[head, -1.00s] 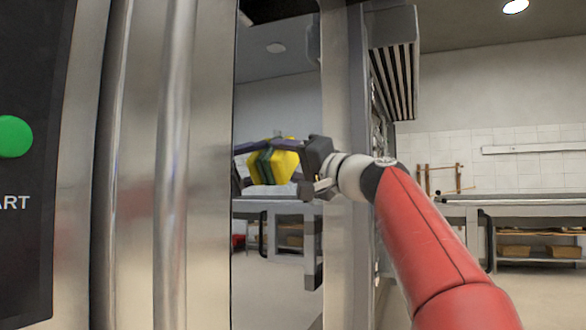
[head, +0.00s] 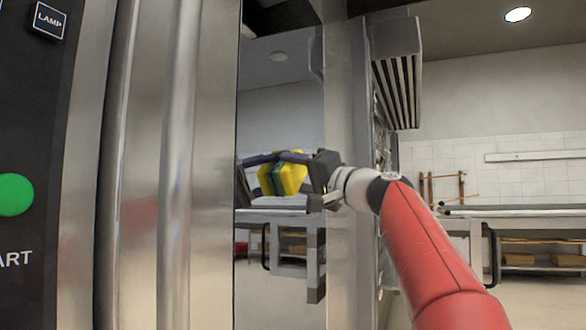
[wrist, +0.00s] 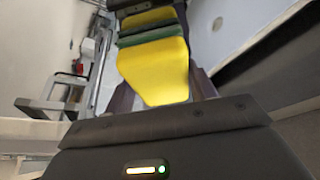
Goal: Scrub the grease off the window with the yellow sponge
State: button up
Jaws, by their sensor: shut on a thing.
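The yellow sponge (head: 293,178) has a dark green scouring side and is gripped in my gripper (head: 284,176). In the wrist view the sponge (wrist: 155,70) shows its yellow body towards me and its green side towards the glass. The window (head: 280,120) is a tall, mirror-like pane that reflects the room, the sponge and my fingers. The green side meets or nearly meets its own reflection, so the sponge is at or very close to the glass; I cannot tell if it touches. No grease stands out on the glass.
A steel oven front with a vertical bar handle (head: 178,165) and a dark control panel with a green button (head: 14,195) stand close on the left. A slatted grey vent (head: 397,85) hangs right of the window. A worktable (head: 520,212) stands further back right.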

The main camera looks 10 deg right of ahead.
aim_at(293, 172)
jog(key=shift+w+d+p, duration=0.45)
jog(key=shift+w+d, duration=0.15)
jog(key=shift+w, duration=0.2)
jog(key=shift+w+d+p, duration=0.45)
jog(key=shift+w+d, duration=0.1)
jog(key=shift+w, duration=0.25)
jog(key=shift+w+d+p, duration=1.7)
jog(key=shift+w+p, duration=0.4)
jog(key=shift+w, duration=0.25)
jog(key=s+a+b, duration=0.1)
jog(key=b, duration=0.1)
jog(key=s+a+b, duration=0.1)
jog(key=s+b, duration=0.1)
jog(key=shift+s+a+f, duration=0.2)
jog(key=shift+s+a, duration=0.1)
jog(key=shift+s+a+r+b, duration=0.15)
jog(key=shift+s+a+b, duration=0.4)
jog(key=shift+s, duration=0.15)
jog(key=shift+s+a+b, duration=0.75)
jog(key=shift+s+b, duration=0.15)
jog(key=shift+s, duration=0.1)
jog(key=shift+s+a+b, duration=0.55)
jog(key=shift+s+a, duration=0.05)
jog(key=shift+s, duration=0.25)
jog(key=shift+s+a+b, duration=0.55)
jog(key=shift+s+a, duration=0.05)
jog(key=shift+s, duration=0.25)
jog(key=shift+d, duration=0.1)
